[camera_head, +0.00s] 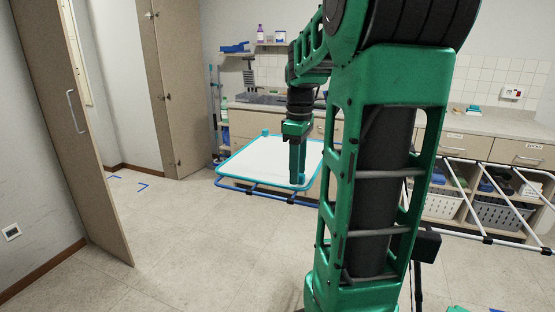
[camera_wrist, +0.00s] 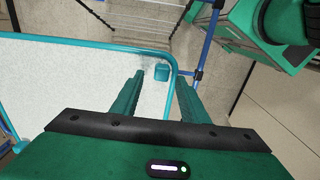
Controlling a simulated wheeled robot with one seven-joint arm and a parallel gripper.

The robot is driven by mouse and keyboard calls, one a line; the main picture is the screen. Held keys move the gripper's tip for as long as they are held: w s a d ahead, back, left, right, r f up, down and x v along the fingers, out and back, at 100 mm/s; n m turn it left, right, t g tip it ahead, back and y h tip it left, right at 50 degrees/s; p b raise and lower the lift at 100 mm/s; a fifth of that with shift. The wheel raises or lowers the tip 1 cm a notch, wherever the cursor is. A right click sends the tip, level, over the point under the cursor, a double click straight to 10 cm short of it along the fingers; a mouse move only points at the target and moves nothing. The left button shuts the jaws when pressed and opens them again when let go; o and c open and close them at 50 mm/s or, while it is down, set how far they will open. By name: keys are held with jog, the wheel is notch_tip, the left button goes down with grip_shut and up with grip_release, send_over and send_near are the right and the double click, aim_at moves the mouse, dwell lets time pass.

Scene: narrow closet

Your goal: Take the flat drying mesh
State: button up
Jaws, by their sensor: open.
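The flat drying mesh (camera_head: 262,158) is a white sheet in a thin teal rim, lying level on a blue-railed rack in the middle of the head view. In the wrist view the mesh (camera_wrist: 70,85) fills the left side, and its rounded rim corner with a small teal block shows near the fingertips. My gripper (camera_head: 298,180) points down at the mesh's near right edge. In the wrist view my gripper (camera_wrist: 161,78) is open, one finger over the white sheet and the other outside the rim, with the rim running between them. I cannot tell whether the fingers touch it.
A white-railed rack (camera_head: 510,242) sticks out at the right, in front of baskets (camera_head: 500,214) under the counter. A tall door (camera_head: 75,110) stands open at the left. The floor (camera_head: 190,225) at the front left is clear. A counter with drawers runs along the back.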

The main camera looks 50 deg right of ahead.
grip_shut()
dwell(0.3)
